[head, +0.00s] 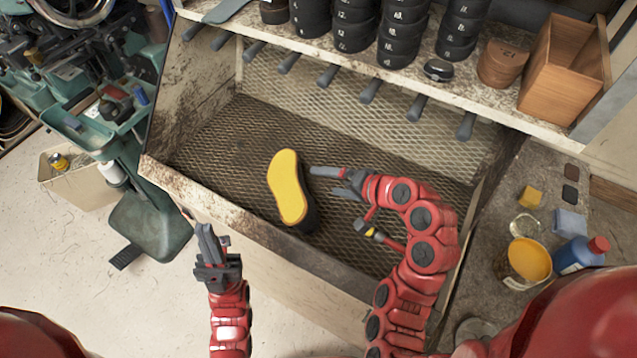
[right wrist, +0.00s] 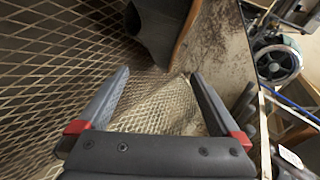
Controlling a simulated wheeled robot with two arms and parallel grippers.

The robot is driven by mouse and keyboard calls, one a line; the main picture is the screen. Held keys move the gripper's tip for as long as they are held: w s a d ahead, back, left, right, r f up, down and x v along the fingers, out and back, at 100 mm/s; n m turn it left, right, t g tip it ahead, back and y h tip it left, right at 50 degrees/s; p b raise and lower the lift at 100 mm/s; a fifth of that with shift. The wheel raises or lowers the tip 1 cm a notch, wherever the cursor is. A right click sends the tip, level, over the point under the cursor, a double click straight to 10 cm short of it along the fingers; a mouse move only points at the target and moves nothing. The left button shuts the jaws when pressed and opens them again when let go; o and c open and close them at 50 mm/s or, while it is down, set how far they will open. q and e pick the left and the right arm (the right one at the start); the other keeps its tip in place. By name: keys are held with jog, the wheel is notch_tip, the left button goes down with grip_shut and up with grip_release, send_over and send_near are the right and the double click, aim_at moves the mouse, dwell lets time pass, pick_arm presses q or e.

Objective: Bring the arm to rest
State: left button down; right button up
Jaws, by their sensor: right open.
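A dark shoe piece with a yellow sole (head: 287,187) lies in the mesh-lined tray of the bench (head: 250,228) in the head view, sole facing up. My right gripper (head: 328,181) is just to the right of it, over the mesh, apart from it. In the right wrist view my right gripper (right wrist: 160,76) is open, with only mesh between its fingers; the dark side of the shoe piece (right wrist: 160,28) shows beyond the fingertips. My left gripper (head: 208,232) hangs in front of the tray's front wall, holding nothing that I can see; its finger gap is unclear.
A shelf (head: 330,50) behind the tray carries stacks of dark numbered rolls and a wooden box (head: 562,68), with several grey pegs below. A yellow-topped jar (head: 529,260) and a blue bottle (head: 582,254) stand at right. A green machine (head: 115,110) stands at left.

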jog(key=shift+v, duration=0.9)
